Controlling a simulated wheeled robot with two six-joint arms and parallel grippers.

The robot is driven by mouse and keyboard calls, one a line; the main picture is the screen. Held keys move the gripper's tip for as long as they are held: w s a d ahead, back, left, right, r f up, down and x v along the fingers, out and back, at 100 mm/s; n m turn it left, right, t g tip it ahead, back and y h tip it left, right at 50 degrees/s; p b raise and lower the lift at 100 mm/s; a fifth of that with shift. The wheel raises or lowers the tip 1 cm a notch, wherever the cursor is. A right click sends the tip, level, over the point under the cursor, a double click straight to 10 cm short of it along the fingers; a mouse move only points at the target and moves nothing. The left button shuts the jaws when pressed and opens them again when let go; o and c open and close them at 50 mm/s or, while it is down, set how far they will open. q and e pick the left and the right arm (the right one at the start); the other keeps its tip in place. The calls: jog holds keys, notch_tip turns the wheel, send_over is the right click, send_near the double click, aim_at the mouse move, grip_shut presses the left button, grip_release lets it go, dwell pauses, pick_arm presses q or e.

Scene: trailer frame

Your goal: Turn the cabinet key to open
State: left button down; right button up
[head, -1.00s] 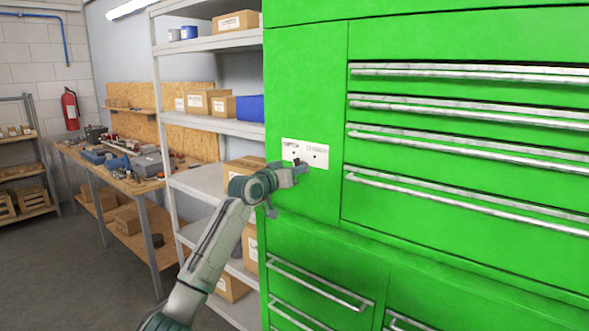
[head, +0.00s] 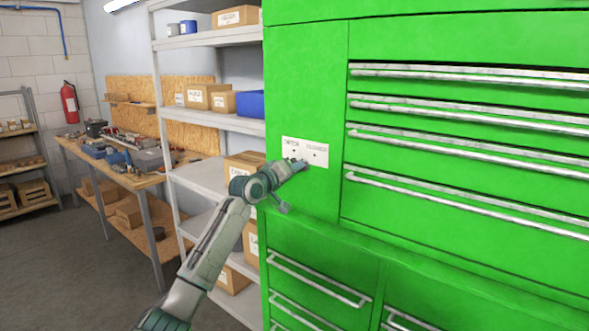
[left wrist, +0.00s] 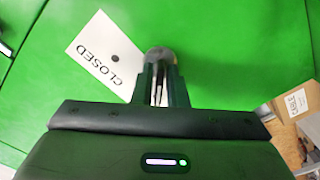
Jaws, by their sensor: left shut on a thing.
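The green cabinet (head: 310,80) stands at the right. A white label plate (head: 318,153) is on its narrow left panel. The plate has a dark dot under printed words, and the left wrist view shows the word CLOSED on it (left wrist: 97,60). My left gripper (head: 300,166) is at the plate's lower middle. In the left wrist view its fingers (left wrist: 161,80) are shut on the key (left wrist: 160,54), whose rounded end shows at the fingertips. The plate lies tilted relative to the fingers there. The key is mostly hidden in the head view. My right gripper is not in view.
Drawers with long metal handles (head: 470,105) fill the cabinet's right side. A grey shelf unit (head: 205,128) with boxes stands just left of the cabinet, behind my left arm. A cluttered workbench (head: 150,180) is farther left, with open floor in front.

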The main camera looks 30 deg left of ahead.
pick_arm(q)
jog(key=shift+r, duration=0.1)
jog(key=c, duration=1.6)
grip_release()
jog(key=shift+o, duration=0.2)
jog(key=s+b, duration=0.5)
jog(key=s, duration=0.5)
jog(key=shift+s+a, duration=0.4)
jog(key=shift+a, duration=0.05)
